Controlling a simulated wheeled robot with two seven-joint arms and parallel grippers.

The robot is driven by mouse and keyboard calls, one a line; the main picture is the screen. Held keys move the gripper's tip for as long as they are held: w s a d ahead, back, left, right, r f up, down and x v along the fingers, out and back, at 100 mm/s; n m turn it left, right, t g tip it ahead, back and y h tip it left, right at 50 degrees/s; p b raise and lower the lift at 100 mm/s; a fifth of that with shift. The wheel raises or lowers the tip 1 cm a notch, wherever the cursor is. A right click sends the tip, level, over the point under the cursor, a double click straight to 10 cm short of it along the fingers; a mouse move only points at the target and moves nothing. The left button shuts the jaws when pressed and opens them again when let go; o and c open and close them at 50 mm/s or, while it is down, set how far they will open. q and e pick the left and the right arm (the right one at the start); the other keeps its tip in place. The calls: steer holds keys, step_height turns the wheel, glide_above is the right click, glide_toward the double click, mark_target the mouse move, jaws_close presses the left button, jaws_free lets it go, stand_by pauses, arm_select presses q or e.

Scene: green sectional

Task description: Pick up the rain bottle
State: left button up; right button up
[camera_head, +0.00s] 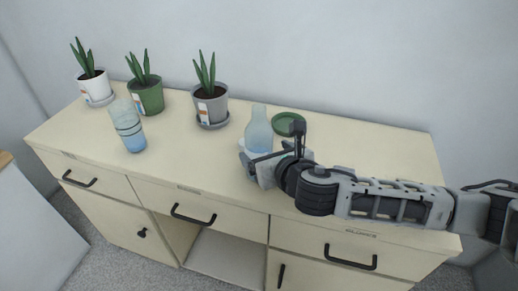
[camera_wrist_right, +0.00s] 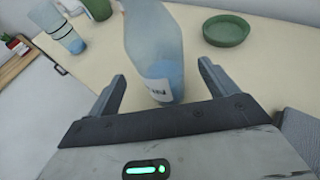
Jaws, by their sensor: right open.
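The rain bottle (camera_head: 258,128) is a translucent pale blue bottle standing upright on the cream dresser. My right gripper (camera_head: 272,162) is at its near side, coming in from the right. In the right wrist view the bottle (camera_wrist_right: 155,45) rises ahead of and between the two fingers of the open right gripper (camera_wrist_right: 160,88). A label shows low on the bottle, and its top is cut off there. I cannot tell whether a finger touches it. In the head view the gripper hides the bottle's lower part. My left gripper is not in view.
A green saucer (camera_head: 288,124) lies right behind the bottle. Potted plants in white (camera_head: 95,86), green (camera_head: 147,97) and grey (camera_head: 210,106) pots line the back. The dresser top (camera_head: 390,150) is clear at right.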

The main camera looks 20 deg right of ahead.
mark_target(259, 148)
steer(key=shift+x, duration=2.75)
steer(key=shift+f, duration=0.15)
steer(key=c, duration=1.2)
